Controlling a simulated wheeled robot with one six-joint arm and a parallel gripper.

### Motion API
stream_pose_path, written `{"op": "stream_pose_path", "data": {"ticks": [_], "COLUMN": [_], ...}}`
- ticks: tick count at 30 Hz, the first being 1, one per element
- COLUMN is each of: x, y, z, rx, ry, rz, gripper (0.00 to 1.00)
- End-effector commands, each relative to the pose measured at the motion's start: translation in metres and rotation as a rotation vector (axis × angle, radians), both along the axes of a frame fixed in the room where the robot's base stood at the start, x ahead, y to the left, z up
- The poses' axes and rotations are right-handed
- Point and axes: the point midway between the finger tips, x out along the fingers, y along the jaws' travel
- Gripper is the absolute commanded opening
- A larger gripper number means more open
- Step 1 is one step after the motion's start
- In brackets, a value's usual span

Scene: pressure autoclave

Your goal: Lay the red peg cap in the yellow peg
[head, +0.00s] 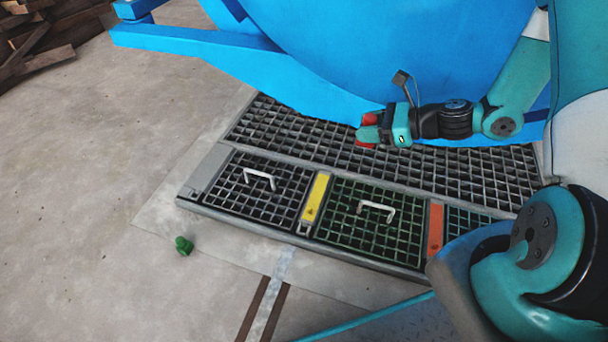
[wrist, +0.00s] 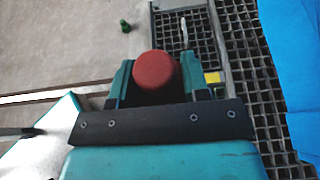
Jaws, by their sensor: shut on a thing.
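My gripper (head: 369,132) is shut on the red peg cap (head: 369,119), high over the floor grating in front of the blue vessel. In the wrist view the round red cap (wrist: 156,70) sits between the two teal fingers of my gripper (wrist: 154,83). No separate upright yellow peg can be made out. A yellow bar (head: 316,197) lies between two grate panels, below and left of my gripper in the head view. A piece of yellow also shows in the wrist view (wrist: 212,77), right of the fingers and partly hidden by them.
White handles (head: 259,178) (head: 377,210) stand up from the grate panels. An orange-red bar (head: 435,228) lies further right. The blue vessel (head: 380,50) blocks the back.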

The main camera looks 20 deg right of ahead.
Motion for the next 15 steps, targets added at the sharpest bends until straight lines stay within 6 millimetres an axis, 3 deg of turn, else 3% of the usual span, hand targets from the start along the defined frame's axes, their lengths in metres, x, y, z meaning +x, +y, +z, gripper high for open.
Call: {"op": "stream_pose_path", "data": {"ticks": [9,15], "x": [0.051,0.072], "y": [0.047,0.081], "z": [-0.173,-0.264], "rx": [-0.008,-0.004], "ry": [0.009,0.005], "rz": [0.015,0.009], "gripper": [0.19,0.19]}}
